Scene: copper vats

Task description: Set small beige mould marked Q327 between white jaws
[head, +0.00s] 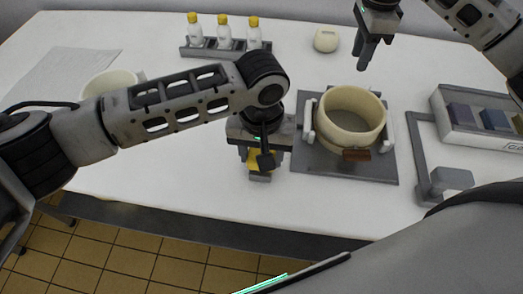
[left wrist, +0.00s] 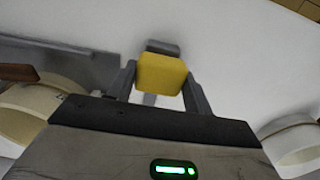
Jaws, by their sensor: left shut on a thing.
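A beige round mould (head: 352,122), open at the top, stands on a grey plate (head: 317,163) between two white jaws, left (head: 308,122) and right (head: 386,132). A brown piece (head: 356,154) is at its front; I can read no mark. Another beige mould (head: 108,82) is at the left, partly behind my left arm. My left gripper (head: 259,166) is beside the plate's left edge, fingers around a yellow block (left wrist: 161,74) with a grey part (left wrist: 162,47) beyond it. My right gripper (head: 366,57) hangs above the table behind the plate; its fingers show edge-on.
A rack (head: 225,52) with white yellow-capped bottles and a small round cream object (head: 326,39) are at the back. A grey tray (head: 470,128) of dark blocks is at the right, near a grey bracket (head: 440,182). The white table is clear at front left.

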